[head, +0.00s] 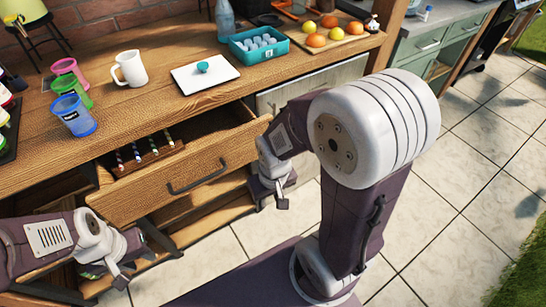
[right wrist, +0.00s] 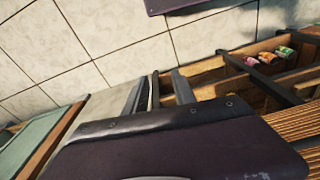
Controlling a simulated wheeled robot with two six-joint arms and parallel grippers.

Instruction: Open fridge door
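The fridge door (head: 318,82) is a pale panel under the counter, right of the pulled-out wooden drawer (head: 185,180). It looks shut, and my right arm hides much of it. Its handle cannot be made out. My right gripper (head: 270,196) is low in front of the cabinet, by the drawer's right end. Its two fingers (right wrist: 162,92) stand apart with nothing seen between them; the pale panel (right wrist: 95,115) is left of them in the right wrist view. Whether they touch anything cannot be told. My left gripper (head: 108,276) is at the lower left, fingers apart and empty.
The open drawer juts out with several small striped items (head: 145,152) inside. The tiled floor (head: 460,185) at right is clear.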

